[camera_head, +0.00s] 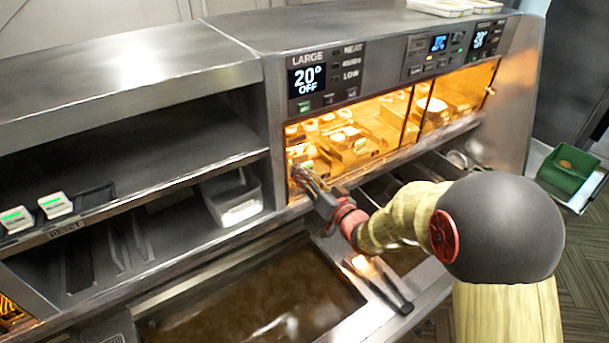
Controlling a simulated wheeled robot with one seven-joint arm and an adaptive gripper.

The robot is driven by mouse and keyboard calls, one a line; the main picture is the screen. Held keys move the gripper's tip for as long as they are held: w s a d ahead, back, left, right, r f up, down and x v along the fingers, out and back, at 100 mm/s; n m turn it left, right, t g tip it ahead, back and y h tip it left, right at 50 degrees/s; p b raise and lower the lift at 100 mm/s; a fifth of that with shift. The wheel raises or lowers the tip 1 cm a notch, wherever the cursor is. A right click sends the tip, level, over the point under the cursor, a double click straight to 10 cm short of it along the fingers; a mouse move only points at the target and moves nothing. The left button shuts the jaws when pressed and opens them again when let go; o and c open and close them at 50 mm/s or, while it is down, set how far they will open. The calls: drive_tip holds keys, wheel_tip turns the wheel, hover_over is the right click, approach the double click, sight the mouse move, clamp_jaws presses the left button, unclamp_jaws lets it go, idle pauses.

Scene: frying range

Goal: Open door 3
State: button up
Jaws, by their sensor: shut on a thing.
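A lit warming cabinet with amber glass doors sits under the control panels. Its left glass door (375,128) and right glass door (465,92) both look closed. The right door has a small knob (490,91) at its right edge. No door numbers are readable, so I cannot tell which is door 3. My gripper (299,176) is at the lower left edge of the left door, shut at the place of its handle. The handle itself is hidden by the fingers.
An oil fryer vat (265,295) lies below my gripper, with a dark handle (385,290) to its right. A grey bin (233,197) stands on the left shelf. A panel reading 20° OFF (308,80) is above the left door. A green container (568,168) stands at the right.

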clamp_jaws()
drive_tip(key=shift+w+d, duration=0.1)
idle(0.3)
